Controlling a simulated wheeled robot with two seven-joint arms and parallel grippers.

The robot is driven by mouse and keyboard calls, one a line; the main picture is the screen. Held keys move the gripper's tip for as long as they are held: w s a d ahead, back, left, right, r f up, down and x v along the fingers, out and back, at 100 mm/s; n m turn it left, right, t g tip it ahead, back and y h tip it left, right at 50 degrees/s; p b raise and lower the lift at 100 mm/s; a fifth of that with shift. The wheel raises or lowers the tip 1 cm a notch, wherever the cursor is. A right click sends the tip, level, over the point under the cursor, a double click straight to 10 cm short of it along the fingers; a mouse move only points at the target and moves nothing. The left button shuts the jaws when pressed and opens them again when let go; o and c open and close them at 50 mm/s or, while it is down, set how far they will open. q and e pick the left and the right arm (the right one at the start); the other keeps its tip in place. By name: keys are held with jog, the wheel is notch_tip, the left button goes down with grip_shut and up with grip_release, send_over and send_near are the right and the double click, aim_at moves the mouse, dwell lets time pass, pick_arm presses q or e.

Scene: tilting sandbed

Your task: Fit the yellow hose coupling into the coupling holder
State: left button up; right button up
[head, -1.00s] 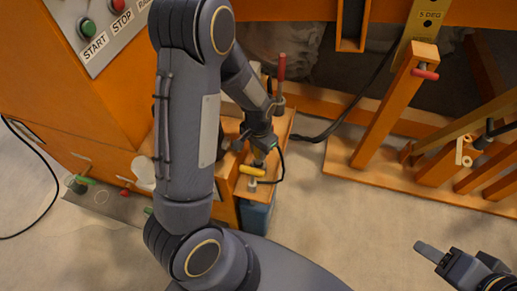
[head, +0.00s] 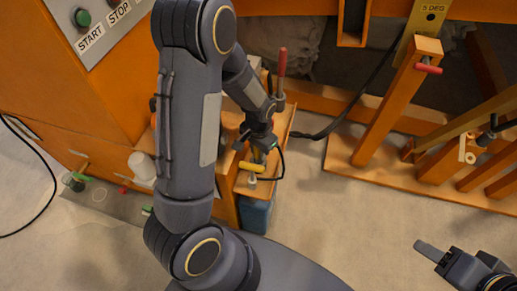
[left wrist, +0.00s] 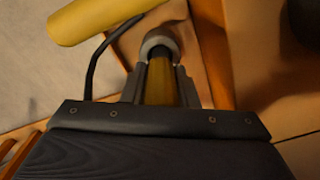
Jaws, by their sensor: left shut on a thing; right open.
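My left gripper (head: 258,150) reaches down over a small wooden shelf (head: 284,132) in the head view. In the left wrist view its fingers (left wrist: 160,88) are shut on a dark yellow cylinder, which looks like the yellow hose coupling (left wrist: 160,80). A grey ring (left wrist: 158,42) surrounds the far end of the cylinder; I cannot tell whether this ring is the coupling holder or how deep the cylinder sits. A separate bright yellow bar (head: 251,167) lies just in front of the gripper; it also shows in the left wrist view (left wrist: 95,18). My right gripper (head: 455,252) is open and empty at the lower right.
A red-handled tool (head: 282,62) stands upright behind the left gripper. A dark cable curves beside the gripper. A blue container (head: 256,214) is below the shelf. A white cup (head: 142,166) stands left of my arm. The floor between shelf and right gripper is clear.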

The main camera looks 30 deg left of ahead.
pick_arm(q)
jog(key=shift+f+b, duration=0.9)
jog(key=shift+f, duration=0.3)
jog(key=shift+r, duration=0.15)
jog(key=shift+r+p, duration=1.95)
jog(key=shift+r, duration=0.3)
jog(key=shift+f+b, duration=2)
jog(key=shift+f, duration=0.4)
jog(key=o, duration=1.1)
jog(key=shift+r, duration=0.15)
notch_tip(320, 180, up, 8)
jog(key=shift+f+p, duration=0.2)
jog(key=shift+p, duration=1)
